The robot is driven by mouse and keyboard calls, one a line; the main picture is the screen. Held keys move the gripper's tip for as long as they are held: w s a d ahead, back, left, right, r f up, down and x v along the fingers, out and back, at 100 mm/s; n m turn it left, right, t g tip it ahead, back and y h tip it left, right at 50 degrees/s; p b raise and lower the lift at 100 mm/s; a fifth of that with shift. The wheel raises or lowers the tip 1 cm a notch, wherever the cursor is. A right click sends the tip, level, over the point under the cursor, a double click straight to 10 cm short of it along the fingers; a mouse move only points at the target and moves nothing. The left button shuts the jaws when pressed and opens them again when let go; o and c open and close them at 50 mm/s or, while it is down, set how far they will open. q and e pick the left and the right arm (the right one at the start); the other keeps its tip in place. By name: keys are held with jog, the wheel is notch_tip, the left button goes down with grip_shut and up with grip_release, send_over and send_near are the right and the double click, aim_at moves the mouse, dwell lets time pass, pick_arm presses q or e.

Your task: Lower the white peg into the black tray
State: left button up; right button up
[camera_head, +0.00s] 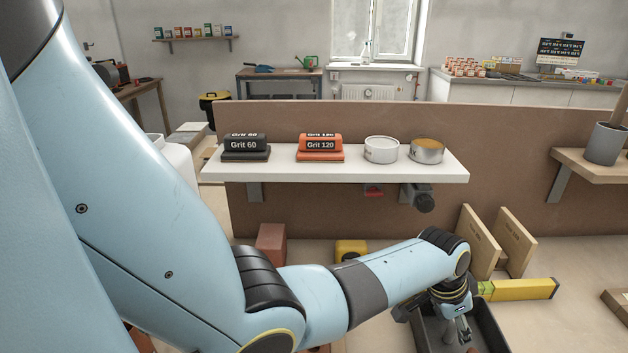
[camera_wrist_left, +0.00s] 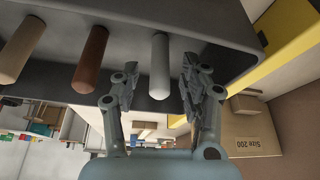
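The black tray (camera_head: 490,327) sits on the bench at the bottom right of the head view, partly hidden by my left gripper (camera_head: 460,330). In the left wrist view the tray (camera_wrist_left: 210,22) fills the top. The white peg (camera_wrist_left: 160,62) shows there against the tray, in a row with a brown peg (camera_wrist_left: 90,60) and a tan peg (camera_wrist_left: 22,48). My left gripper (camera_wrist_left: 158,92) is open, its fingers on either side of the white peg's near end, with a gap on both sides. The white peg is hidden in the head view. My right gripper is out of view.
A yellow level (camera_head: 520,289) lies right of the tray. Wooden boards (camera_head: 500,243) stand behind it. A yellow block (camera_head: 350,251) and a reddish block (camera_head: 271,243) stand to the left. A white shelf (camera_head: 340,171) overhangs the bench's back.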

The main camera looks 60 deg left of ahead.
pick_arm(q)
jog(key=v, duration=1.2)
jog(key=shift+d+f, duration=0.1)
